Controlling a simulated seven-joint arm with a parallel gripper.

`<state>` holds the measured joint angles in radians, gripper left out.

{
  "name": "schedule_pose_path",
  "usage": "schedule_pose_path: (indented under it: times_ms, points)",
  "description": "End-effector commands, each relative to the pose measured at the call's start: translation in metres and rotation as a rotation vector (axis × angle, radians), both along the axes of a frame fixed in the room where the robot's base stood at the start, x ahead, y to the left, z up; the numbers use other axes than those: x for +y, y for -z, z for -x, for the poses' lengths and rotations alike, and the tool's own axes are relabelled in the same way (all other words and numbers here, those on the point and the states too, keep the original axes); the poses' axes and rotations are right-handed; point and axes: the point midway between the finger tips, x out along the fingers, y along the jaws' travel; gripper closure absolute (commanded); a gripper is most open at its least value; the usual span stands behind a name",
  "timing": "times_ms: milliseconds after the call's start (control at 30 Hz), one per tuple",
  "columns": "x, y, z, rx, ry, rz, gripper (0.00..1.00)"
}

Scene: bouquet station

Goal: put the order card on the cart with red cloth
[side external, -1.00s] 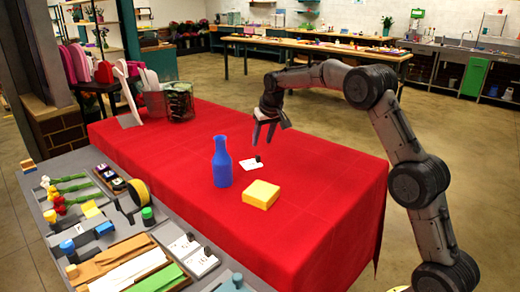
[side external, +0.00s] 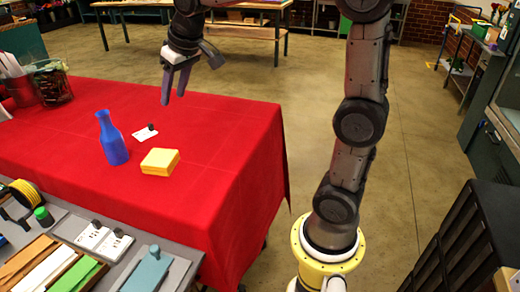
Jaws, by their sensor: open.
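A white order card (side external: 140,135) with dark print and a small black knob lies flat on the red cloth of the cart (side external: 215,140), behind the blue bottle and yellow block. My gripper (side external: 174,98) is open and empty, pointing down, above and to the right of the card and apart from it. Two similar white cards (side external: 92,236) with dark knobs lie on the grey bench at the lower left.
A blue bottle (side external: 112,142) stands upright on the cloth, with a yellow block (side external: 160,162) to its right. A wire basket (side external: 52,85) stands at the cart's far left. The grey bench (side external: 180,272) holds strips, a teal pad and a yellow roll. The cart's right part is clear.

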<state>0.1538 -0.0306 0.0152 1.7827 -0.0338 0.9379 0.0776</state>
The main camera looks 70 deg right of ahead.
Motion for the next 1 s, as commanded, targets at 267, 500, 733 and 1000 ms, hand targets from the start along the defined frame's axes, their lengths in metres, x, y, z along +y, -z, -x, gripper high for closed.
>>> schedule_pose_path:
  times_ms: [267,500,733,1000]
  points:
    - [0.049,0.016,0.14,-0.034,-0.124,0.002,0.52]
    - [0.065,0.056,0.216,-0.053,-0.199,0.005,0.52]
    - [0.068,0.07,0.235,-0.054,-0.219,0.006,0.52]
    - [0.068,0.07,0.234,-0.054,-0.218,0.006,0.52]
